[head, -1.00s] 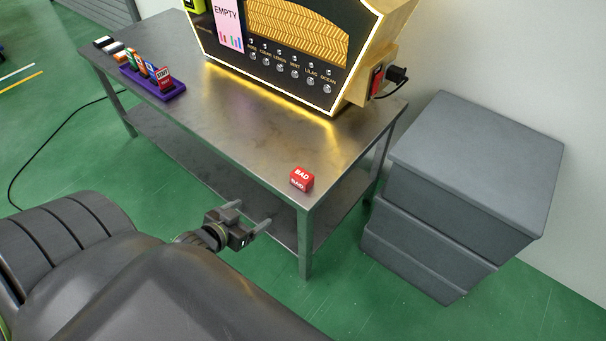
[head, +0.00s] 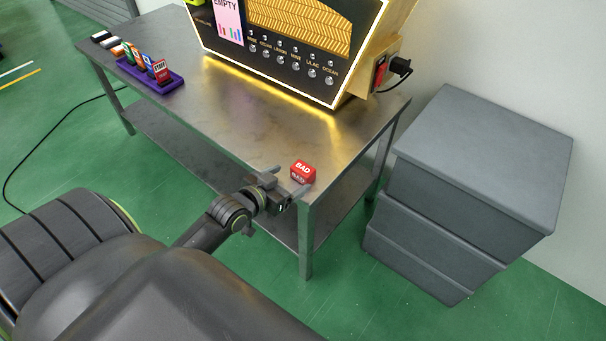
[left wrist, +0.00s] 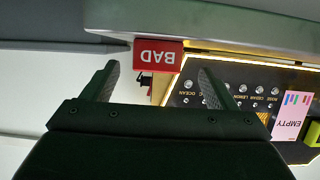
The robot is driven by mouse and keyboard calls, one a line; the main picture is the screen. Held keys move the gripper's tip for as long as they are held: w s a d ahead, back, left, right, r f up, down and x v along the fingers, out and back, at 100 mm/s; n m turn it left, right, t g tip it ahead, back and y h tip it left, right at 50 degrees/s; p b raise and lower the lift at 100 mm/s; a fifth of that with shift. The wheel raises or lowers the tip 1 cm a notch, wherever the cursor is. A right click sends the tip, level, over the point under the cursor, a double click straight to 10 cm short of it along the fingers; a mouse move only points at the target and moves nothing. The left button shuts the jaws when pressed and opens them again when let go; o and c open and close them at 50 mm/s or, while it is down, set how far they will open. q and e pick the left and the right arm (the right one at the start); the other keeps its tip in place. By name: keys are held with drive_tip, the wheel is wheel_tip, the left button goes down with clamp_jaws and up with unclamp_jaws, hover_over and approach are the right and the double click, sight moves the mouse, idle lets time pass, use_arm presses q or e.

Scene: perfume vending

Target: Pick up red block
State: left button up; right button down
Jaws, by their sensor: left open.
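The red block (head: 302,172), marked "BAD", sits on the metal table near its front right corner. In the left wrist view the red block (left wrist: 158,54) appears upside down, ahead of and between the two fingers. My left gripper (head: 290,178) is at the table's front edge, just left of and in front of the block. In the left wrist view my left gripper (left wrist: 155,80) is open, with nothing held between its fingers. My right gripper is in neither view.
The table (head: 215,125) is clear around the block. The vending machine (head: 290,60) stands behind it. A purple holder (head: 160,82) with colored cards is at the far left. A grey drawer cabinet (head: 470,180) stands right of the table.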

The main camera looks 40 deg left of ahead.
sight(298, 173)
use_arm(q)
drive_tip(key=shift+b+x, duration=0.45)
drive_tip(key=shift+x, duration=2.75)
drive_tip(key=shift+d+r, duration=0.1)
drive_tip(key=shift+d, duration=0.05)
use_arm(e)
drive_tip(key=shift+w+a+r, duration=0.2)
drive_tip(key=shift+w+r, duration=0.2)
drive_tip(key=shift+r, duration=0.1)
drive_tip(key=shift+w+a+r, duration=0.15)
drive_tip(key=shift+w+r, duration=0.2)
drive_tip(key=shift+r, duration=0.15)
use_arm(q)
drive_tip(key=c, duration=1.1)
drive_tip(key=shift+o, duration=0.2)
drive_tip(key=shift+r, duration=0.1)
